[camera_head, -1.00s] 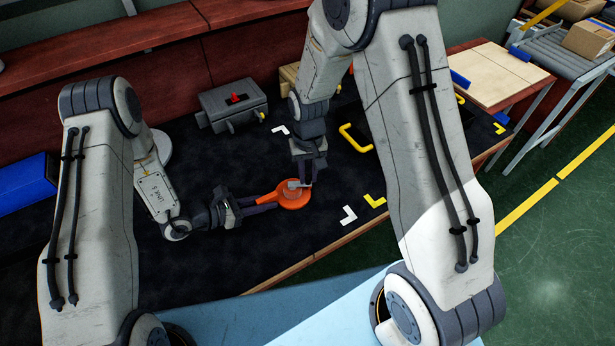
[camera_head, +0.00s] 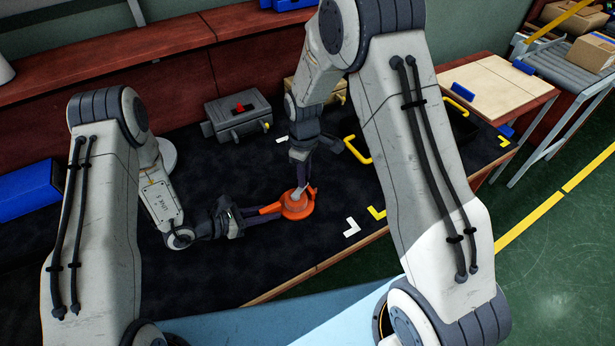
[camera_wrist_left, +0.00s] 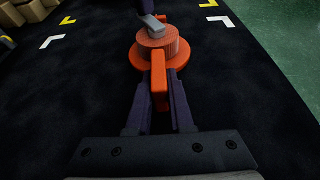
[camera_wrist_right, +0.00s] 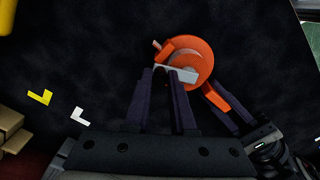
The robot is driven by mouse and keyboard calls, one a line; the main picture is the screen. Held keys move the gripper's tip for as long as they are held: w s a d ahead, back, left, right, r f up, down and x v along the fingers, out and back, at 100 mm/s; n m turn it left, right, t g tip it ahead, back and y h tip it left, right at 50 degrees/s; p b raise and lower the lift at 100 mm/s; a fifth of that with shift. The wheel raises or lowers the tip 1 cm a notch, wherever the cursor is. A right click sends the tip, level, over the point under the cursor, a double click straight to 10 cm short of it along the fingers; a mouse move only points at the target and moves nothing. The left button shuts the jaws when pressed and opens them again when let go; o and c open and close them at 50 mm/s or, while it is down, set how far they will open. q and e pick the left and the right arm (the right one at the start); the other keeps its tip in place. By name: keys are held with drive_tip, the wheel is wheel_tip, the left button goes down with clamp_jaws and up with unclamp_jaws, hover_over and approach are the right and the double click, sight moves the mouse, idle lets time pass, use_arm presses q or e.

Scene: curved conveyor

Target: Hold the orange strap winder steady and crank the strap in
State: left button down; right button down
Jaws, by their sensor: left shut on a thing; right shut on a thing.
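The orange strap winder (camera_head: 297,207) lies on the dark work surface, with a round drum and a straight handle. My left gripper (camera_head: 268,212) is shut on that handle; in the left wrist view, the fingers flank the orange handle (camera_wrist_left: 158,82). A grey crank (camera_wrist_left: 153,23) sits on top of the drum (camera_wrist_left: 158,50). My right gripper (camera_wrist_right: 170,78) comes from above and is shut on the crank, which shows as a pale bar in the right wrist view (camera_wrist_right: 186,76). The fingers partly hide the crank. I cannot make out the strap clearly.
White (camera_head: 351,227) and yellow (camera_head: 376,213) corner marks lie right of the winder. A grey toolbox (camera_head: 238,117) stands behind, and a yellow-handled dark case (camera_head: 460,122) at the right. The dark surface around the winder is mostly clear.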

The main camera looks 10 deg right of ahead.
sight(292, 191)
drive_tip(key=n, duration=0.1)
drive_tip(key=a+n, duration=0.1)
drive_tip(key=n, duration=0.1)
drive_tip(key=w+n, duration=0.1)
drive_tip(key=shift+a+n, duration=0.25)
drive_tip(key=shift+n, duration=0.05)
drive_tip(key=shift+w+a+n, duration=0.1)
drive_tip(key=shift+a+n, duration=0.35)
drive_tip(key=shift+n, duration=0.75)
drive_tip(key=shift+w+a+n, duration=0.1)
drive_tip(key=shift+a+n, duration=0.35)
drive_tip(key=shift+n, duration=0.75)
drive_tip(key=c, duration=0.8)
unclamp_jaws()
drive_tip(key=shift+s, duration=0.1)
drive_tip(key=shift+o, duration=0.2)
drive_tip(key=shift+r, duration=0.1)
wheel_tip(292, 191, up, 12)
